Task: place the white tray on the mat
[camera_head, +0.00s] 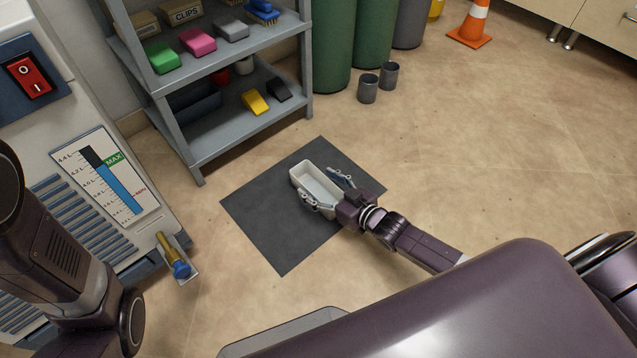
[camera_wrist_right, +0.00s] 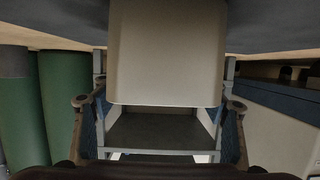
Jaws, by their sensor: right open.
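The white tray (camera_head: 316,181) is a small, empty, open-topped oblong box. It appears to rest on the dark grey mat (camera_head: 262,212), toward the mat's right half and within its edges. My right gripper (camera_head: 318,187) reaches in from the right and is open, its fingers spread on either side of the tray's near part. In the right wrist view, the tray (camera_wrist_right: 167,55) fills the top middle between the two fingers (camera_wrist_right: 158,106), with gaps on both sides. My left arm shows at the left edge, but its gripper is out of view.
A grey shelf unit (camera_head: 240,115) with coloured blocks and boxes stands behind the mat. The spectrometer (camera_head: 62,140) stands at left with a brass and blue fitting (camera_head: 171,254). Green cylinders (camera_head: 374,35) and two grey cups (camera_head: 368,88) stand at the back. Floor to the right is clear.

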